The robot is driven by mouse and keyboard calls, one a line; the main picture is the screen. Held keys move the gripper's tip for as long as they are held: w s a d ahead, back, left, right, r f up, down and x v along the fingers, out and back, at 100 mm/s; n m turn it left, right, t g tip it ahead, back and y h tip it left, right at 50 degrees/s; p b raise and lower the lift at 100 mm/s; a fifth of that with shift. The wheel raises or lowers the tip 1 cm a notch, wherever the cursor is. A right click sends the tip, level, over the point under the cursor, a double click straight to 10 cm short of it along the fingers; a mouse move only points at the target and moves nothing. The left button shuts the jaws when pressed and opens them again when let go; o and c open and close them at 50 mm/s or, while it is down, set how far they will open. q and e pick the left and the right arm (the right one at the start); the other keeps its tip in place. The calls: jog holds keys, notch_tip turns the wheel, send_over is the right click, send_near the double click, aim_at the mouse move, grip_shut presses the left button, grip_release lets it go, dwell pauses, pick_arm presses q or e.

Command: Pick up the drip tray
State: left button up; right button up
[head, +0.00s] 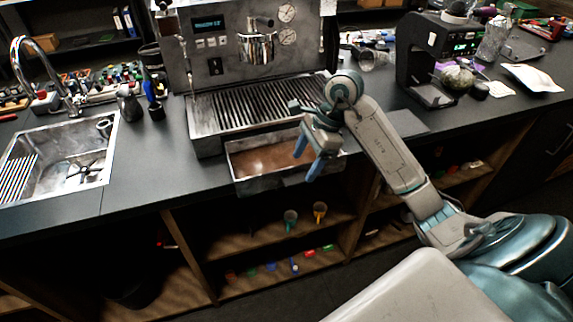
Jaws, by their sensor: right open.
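The drip tray (255,108), a dark slatted grille in a metal frame, sits in the base of the espresso machine (207,60). My right gripper (306,158) is in front of the grille's right part, with its blue fingers pointing down. It is open, with nothing visible between the fingers. The fingers overlap the right side of an open metal drawer (243,181) with a brown inside, just below the machine. I cannot tell whether they touch it. My right wrist and arm hide the tray's right end. My left gripper is not in view.
A sink (58,170) with a tap is at the left. A grinder (420,60) stands right of the machine, near a glass bottle (492,40) and clutter. Cups (290,218) and small coloured items lie on shelves under the counter.

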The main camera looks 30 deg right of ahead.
aim_at(293, 177)
jog(key=x, duration=0.5)
jog(key=shift+w+a+f, duration=0.1)
jog(key=shift+w+a, duration=0.25)
jog(key=shift+w, duration=0.05)
jog(key=shift+a+f+p, duration=0.15)
jog(key=shift+f+p, duration=0.15)
jog(key=shift+f, duration=0.25)
jog(key=shift+w, duration=0.1)
jog(key=c, duration=1.3)
grip_shut()
jog(key=shift+r, duration=0.15)
